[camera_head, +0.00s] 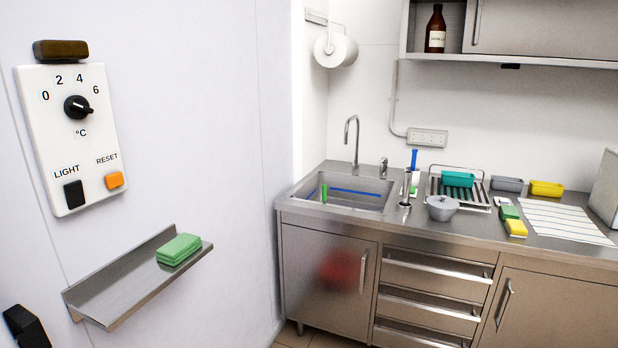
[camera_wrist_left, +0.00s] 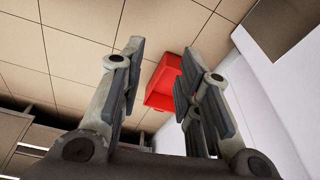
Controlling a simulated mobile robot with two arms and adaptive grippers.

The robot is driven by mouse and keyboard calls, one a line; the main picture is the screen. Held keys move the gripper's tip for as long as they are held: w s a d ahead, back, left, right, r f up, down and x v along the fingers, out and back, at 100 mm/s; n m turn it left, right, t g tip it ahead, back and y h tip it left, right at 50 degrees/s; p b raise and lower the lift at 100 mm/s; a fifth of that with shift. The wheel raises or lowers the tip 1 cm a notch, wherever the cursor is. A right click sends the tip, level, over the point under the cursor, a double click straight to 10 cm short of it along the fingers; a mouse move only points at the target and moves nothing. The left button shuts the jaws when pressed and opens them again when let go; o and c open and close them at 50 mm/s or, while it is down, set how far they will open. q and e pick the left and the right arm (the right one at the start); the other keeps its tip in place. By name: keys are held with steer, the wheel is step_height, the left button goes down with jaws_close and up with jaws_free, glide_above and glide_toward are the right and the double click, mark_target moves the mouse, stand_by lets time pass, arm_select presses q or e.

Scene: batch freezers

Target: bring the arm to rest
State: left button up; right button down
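My left gripper (camera_wrist_left: 160,62) shows in the left wrist view. Its two grey fingers stand apart with nothing held between them. Beyond the fingers is a red box-like object (camera_wrist_left: 162,82), seen against the beige tiled surface and partly hidden by the right-hand finger.
A control panel (camera_head: 92,150) and a metal shelf (camera_head: 105,295) with green pads (camera_head: 179,249) are on the white wall at left. A steel counter (camera_head: 450,228) with a sink (camera_head: 345,205), a grey bowl (camera_head: 441,208) and small tubs stands at right.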

arm_select(q)
steer(key=s+a+f+g, duration=0.1)
steer(key=s+a+f, duration=0.2)
steer(key=s+f, duration=1.1)
steer(key=shift+s+f, duration=0.3)
steer(key=shift+s, duration=0.75)
